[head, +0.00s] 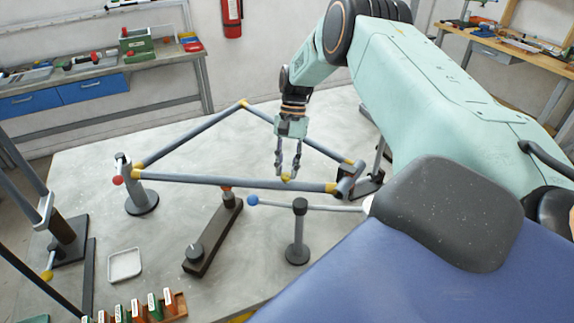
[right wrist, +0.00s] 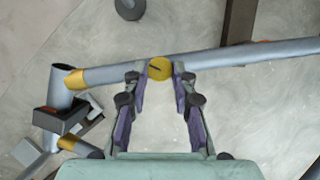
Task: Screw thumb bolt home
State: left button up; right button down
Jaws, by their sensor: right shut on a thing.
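The yellow thumb bolt (head: 288,178) is between the fingertips of my right gripper (head: 287,172), at the near grey tube (head: 230,181) of the frame. In the right wrist view the bolt's round yellow head (right wrist: 160,68), with a dark slot across it, overlaps the tube (right wrist: 225,58). The fingers of my right gripper (right wrist: 160,73) are shut on it from both sides. The bolt's shank is hidden, so I cannot tell how deep it sits. My left gripper is not in view.
The frame has yellow corner joints (head: 244,104). A clamp post (head: 140,198) stands at its left, and a dark clamp (head: 352,180) at its right corner. A dark bar (head: 213,236), a blue-tipped rod (head: 310,206) on a stand, and a white tray (head: 125,265) lie nearer.

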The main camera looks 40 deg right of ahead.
jog(key=shift+w+r, duration=0.15)
jog(key=c, duration=1.5)
grip_release()
jog(key=o, duration=0.4)
jog(key=shift+o, duration=0.2)
jog(key=v, duration=1.1)
jog(key=shift+d+r, duration=0.2)
jog(key=shift+r, duration=0.15)
jog(key=shift+r, duration=0.1)
